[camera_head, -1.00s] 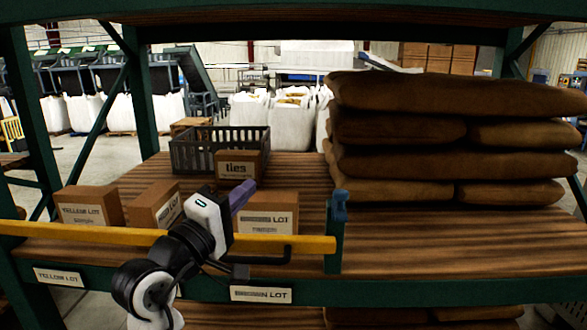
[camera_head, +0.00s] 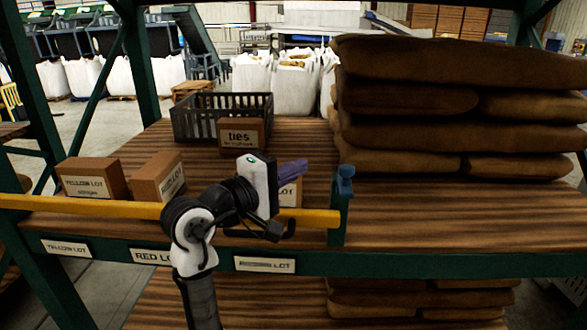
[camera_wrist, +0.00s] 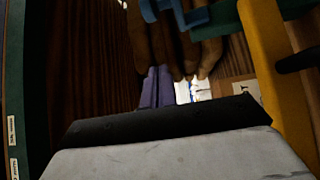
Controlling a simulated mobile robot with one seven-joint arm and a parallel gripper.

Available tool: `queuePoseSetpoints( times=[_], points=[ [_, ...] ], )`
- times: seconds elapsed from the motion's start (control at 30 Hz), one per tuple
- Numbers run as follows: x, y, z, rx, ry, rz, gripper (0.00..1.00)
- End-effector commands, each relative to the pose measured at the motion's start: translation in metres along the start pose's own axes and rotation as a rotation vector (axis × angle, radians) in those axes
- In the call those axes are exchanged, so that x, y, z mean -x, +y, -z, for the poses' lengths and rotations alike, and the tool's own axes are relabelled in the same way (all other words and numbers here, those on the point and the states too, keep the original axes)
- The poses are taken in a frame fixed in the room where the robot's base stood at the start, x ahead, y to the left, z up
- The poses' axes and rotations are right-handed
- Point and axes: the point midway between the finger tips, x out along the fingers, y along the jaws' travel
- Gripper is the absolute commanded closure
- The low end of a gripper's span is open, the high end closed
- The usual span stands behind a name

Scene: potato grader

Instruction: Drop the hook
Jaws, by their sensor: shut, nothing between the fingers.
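A yellow bar (camera_head: 95,206) runs across the shelf front, its right end at a green post topped by a blue catch (camera_head: 345,182). The catch looks like the hook; I cannot tell for sure. It stands upright; in the wrist view a blue piece (camera_wrist: 182,18) shows near the top edge, beyond the fingers. A black handle-like part (camera_head: 280,232) is just below the bar, partly behind my arm. My gripper (camera_head: 300,168) has purple fingers, shut and empty, above the bar and left of the catch, apart from it. The fingers (camera_wrist: 155,85) also show in the wrist view.
Cartons (camera_head: 92,179) (camera_head: 158,179) stand behind the bar; another is mostly hidden by my gripper. A ties box (camera_head: 241,134) stands before a dark crate (camera_head: 195,120). Stacked brown sacks (camera_head: 440,105) fill the right back. The front right shelf boards are bare.

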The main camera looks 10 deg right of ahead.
Motion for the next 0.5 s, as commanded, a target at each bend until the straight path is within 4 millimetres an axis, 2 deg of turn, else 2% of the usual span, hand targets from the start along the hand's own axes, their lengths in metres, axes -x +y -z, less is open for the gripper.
queuePoseSetpoints(
  times=[0.1, 0.3, 0.5],
  points=[
    [-0.028, 0.004, -0.001, 0.003, -0.004, 0.002, 1.0],
    [-0.07, 0.004, -0.001, 0.002, -0.003, 0.001, 1.0],
    [-0.058, 0.002, -0.027, 0.0, 0.001, 0.0, 1.0]
  ],
)
